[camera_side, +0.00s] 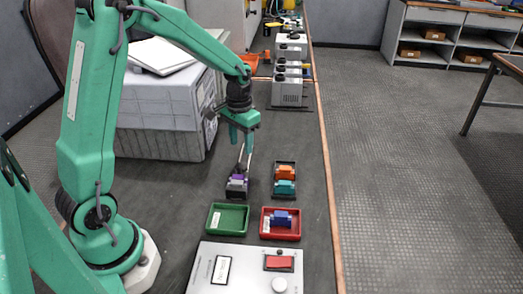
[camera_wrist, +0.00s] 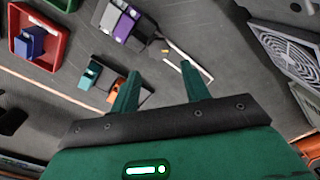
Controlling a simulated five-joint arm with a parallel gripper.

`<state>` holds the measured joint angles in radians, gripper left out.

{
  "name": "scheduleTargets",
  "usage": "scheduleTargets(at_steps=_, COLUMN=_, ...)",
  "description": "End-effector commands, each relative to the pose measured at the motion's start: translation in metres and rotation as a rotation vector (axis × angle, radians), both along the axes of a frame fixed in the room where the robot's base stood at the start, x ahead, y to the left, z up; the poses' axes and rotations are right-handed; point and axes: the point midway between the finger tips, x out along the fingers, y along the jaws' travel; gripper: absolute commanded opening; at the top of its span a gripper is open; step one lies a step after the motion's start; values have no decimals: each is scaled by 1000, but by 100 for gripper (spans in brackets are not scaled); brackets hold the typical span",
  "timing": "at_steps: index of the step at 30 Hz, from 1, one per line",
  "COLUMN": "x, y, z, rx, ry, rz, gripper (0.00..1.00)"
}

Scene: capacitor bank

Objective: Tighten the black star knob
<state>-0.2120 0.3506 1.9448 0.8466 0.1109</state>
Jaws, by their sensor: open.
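I cannot pick out a black star knob for certain. Small dark knob-like shapes (camera_side: 281,61) sit on the grey units at the back of the bench in the side view, too small to tell their form. My gripper (camera_side: 246,164) hangs pointing down over the bench, close above the purple and grey block in a dark holder (camera_side: 237,186), well in front of those units. In the wrist view my gripper (camera_wrist: 160,78) is open, its two green fingers apart with nothing between them. The purple and grey block (camera_wrist: 124,24) lies beyond the fingertips there.
A dark holder with orange and teal blocks (camera_side: 285,180) stands to the right. A green tray (camera_side: 211,231) and a red tray (camera_side: 264,234) with a blue block are nearer. A control panel (camera_side: 207,272) is in front. A large white box (camera_side: 160,142) stands left.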

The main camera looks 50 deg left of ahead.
Motion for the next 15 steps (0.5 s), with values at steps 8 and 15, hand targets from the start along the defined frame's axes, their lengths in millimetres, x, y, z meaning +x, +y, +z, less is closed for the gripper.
scheduleTargets(at_steps=8, x=0, y=1, z=4, rx=0, ry=0, rz=-372, gripper=46)
scheduleTargets(at_steps=15, x=0, y=1, z=7, rx=0, ry=-1, rz=-714, gripper=46)
